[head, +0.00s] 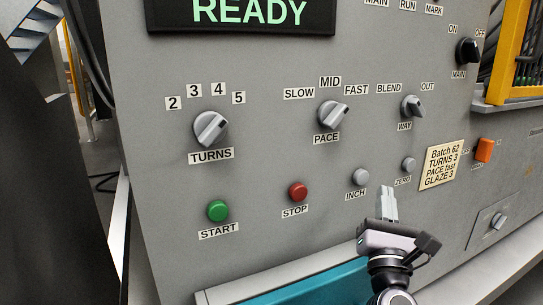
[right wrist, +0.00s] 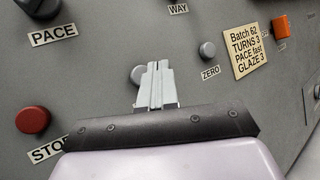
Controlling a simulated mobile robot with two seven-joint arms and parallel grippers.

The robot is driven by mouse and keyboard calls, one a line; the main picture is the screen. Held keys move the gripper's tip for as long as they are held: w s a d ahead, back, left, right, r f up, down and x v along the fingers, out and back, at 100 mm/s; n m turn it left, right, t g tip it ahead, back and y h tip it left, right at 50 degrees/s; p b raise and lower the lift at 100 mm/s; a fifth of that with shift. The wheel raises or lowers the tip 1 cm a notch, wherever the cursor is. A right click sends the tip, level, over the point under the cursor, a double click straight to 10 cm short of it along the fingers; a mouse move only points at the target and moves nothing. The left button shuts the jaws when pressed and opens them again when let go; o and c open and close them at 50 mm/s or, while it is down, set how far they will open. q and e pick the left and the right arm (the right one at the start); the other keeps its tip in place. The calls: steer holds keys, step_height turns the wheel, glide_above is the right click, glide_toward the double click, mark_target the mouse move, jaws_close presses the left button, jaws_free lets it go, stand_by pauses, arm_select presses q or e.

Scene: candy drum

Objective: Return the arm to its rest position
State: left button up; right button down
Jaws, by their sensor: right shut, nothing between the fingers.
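My right gripper (head: 387,190) is in front of the grey control panel (head: 270,175), right of the grey INCH button (head: 361,177) and below the ZERO button (head: 408,164). Its fingers are together with nothing between them. In the right wrist view the closed fingertips (right wrist: 154,68) partly cover the INCH button (right wrist: 137,75). I cannot tell how far the tips are from the panel. The right arm comes up from the bottom edge. My left gripper is not in view.
The panel has a TURNS knob (head: 210,128), a PACE knob (head: 333,114) turned toward FAST, a green START button (head: 218,210) and a red STOP button (head: 298,191). A batch note (head: 443,163) and orange switch (head: 485,150) are to the right. The display (head: 245,14) reads READY.

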steer(key=s+d+p, duration=0.1)
steer(key=s+d, duration=0.1)
steer(key=s, duration=0.4)
steer(key=s+a+f+n+g+y+p, duration=0.25)
steer(key=a+f+n+y+p, duration=0.35)
steer(key=n, duration=0.8)
steer(key=s+a+f+n+g+y+p, duration=0.1)
steer(key=s+a+f+n+g+y, duration=0.2)
steer(key=f+n, duration=0.8)
steer(key=s+d+f+n+g+p, duration=0.1)
steer(key=s+f+n+g+p, duration=0.1)
steer(key=s+n, duration=0.4)
steer(key=s+f+n+g+p, duration=0.1)
steer(key=s+f+n+g, duration=0.3)
steer(key=n, duration=0.9)
steer(key=s+f, duration=0.3)
steer(key=shift+d+f+n+p, duration=0.3)
steer(key=shift+d+p, duration=0.05)
steer(key=shift+p, duration=0.05)
steer(key=shift+g, duration=0.25)
stand_by(1.9)
